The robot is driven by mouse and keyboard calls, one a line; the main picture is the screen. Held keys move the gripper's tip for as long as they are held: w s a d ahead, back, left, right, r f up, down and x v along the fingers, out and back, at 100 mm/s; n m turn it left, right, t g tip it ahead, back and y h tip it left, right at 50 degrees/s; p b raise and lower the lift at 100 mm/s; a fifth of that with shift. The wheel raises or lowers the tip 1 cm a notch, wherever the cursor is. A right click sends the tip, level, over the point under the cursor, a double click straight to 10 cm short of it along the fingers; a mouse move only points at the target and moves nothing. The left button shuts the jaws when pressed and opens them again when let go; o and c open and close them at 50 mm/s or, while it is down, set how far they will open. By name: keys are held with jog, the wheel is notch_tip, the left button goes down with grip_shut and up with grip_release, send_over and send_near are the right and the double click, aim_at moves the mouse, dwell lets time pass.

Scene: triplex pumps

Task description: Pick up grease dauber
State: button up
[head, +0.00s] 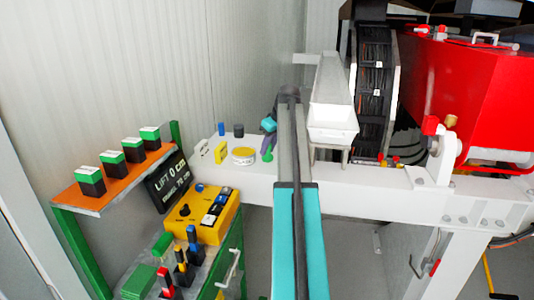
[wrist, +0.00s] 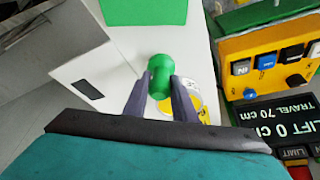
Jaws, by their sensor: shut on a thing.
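The grease dauber, seen as a green rounded piece (wrist: 159,77), is between the two dark fingers of my gripper (wrist: 158,92) in the wrist view. My gripper is shut on it. In the head view the green piece (head: 267,156) shows just below my gripper (head: 268,142), over the white beam. My arm hides part of this area. The dauber's far end cannot be made out.
A yellow-and-white round tin (head: 243,155) stands on the white beam (head: 350,180), left of the dauber. A blue and a dark small cylinder (head: 238,130) stand behind it. A yellow control box (head: 203,215) and lift sign (head: 168,185) are at lower left. A white hopper (head: 333,105) is close right.

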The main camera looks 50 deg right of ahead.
jog(key=shift+r, duration=0.95)
jog(key=s+a+r+b, duration=0.1)
jog(key=s+a+b, duration=0.1)
jog(key=s, duration=1.4)
jog(key=shift+r+b, duration=0.25)
jog(key=shift+b, duration=0.3)
jog(key=shift+w, duration=0.1)
jog(key=o, duration=0.3)
jog(key=shift+c, duration=1)
